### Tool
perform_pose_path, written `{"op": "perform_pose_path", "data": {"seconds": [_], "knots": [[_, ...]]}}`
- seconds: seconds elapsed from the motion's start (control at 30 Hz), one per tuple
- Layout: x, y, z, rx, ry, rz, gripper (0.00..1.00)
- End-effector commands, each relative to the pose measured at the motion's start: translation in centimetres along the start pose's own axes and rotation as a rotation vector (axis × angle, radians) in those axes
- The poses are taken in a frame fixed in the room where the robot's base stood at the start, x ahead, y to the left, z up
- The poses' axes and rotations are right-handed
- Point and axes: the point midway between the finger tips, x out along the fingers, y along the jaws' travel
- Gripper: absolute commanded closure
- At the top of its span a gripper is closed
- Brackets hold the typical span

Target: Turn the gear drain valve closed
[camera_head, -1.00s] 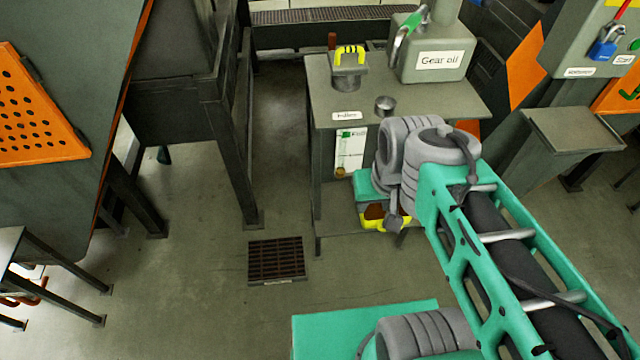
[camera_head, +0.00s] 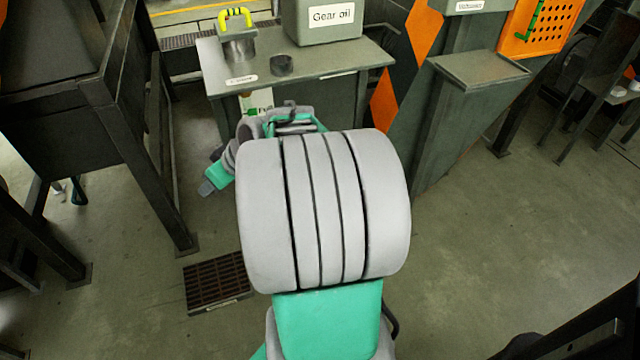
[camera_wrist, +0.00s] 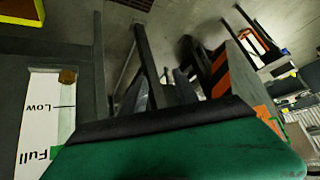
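The gear oil tank (camera_head: 325,20) stands on a grey cabinet-table at the back in the head view. Its white level gauge panel (camera_head: 262,98) on the table's front is partly hidden by my arm. The wrist view shows this gauge (camera_wrist: 40,118) upside down, marked Low and Full, with a small brown part (camera_wrist: 67,76) at one end. I cannot pick out a drain valve handle for certain. My gripper (camera_head: 214,180) is at the front of the table, left of my wrist and below the gauge.
A dark steel frame (camera_head: 140,150) stands left. A floor grate (camera_head: 216,284) lies in front. A grey pedestal (camera_head: 470,95) stands right; floor between is clear.

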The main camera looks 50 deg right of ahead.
Motion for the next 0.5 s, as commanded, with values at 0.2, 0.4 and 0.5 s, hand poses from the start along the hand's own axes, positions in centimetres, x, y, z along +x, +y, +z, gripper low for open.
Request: {"op": "perform_pose_path", "data": {"seconds": [0.2,0.4,0.5], "knots": [[3.8,20.1,11.0,0.063,0.509,0.158,0.64],[-2.7,28.9,18.9,0.082,0.818,0.389,0.64],[-4.3,30.1,20.3,0.083,0.87,0.437,0.64]]}}
